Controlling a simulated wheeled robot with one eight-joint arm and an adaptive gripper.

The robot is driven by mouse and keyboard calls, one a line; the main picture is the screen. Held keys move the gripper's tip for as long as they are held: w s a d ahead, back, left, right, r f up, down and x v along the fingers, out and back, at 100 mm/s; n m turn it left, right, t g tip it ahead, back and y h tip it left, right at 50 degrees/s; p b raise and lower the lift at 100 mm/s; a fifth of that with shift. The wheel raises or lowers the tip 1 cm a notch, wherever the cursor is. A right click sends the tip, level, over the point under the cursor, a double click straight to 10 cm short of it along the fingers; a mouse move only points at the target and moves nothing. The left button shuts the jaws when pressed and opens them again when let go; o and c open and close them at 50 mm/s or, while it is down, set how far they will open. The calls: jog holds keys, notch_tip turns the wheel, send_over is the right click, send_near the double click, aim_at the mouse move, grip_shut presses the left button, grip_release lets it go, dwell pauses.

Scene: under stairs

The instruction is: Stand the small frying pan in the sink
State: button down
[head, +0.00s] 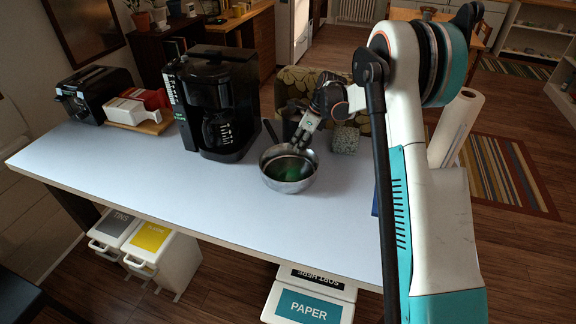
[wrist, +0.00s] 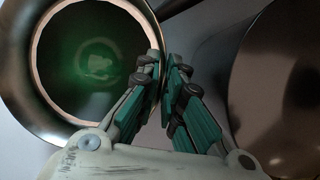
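The small frying pan (head: 275,178) is a round, deep metal vessel with a greenish inside and a dark handle pointing to the back left. It sits on the pale counter near its middle. My gripper (head: 302,141) reaches down at the pan's far right rim. In the wrist view the pan (wrist: 85,60) fills the left side, and my gripper (wrist: 167,68) has one finger inside the rim and one outside. The fingers are close together and appear shut on the pan's wall; the exact contact is partly hidden. I see no sink in either view.
A black coffee maker (head: 213,95) stands to the pan's left. A dark container (head: 291,116) and a speckled block (head: 345,141) stand behind it. A paper roll (head: 458,122) is at the right. The counter's left front (head: 130,165) is clear. Labelled bins (head: 310,300) stand below.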

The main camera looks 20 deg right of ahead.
dwell(0.4)
notch_tip(320, 180, up, 28)
jog(key=p, duration=0.6)
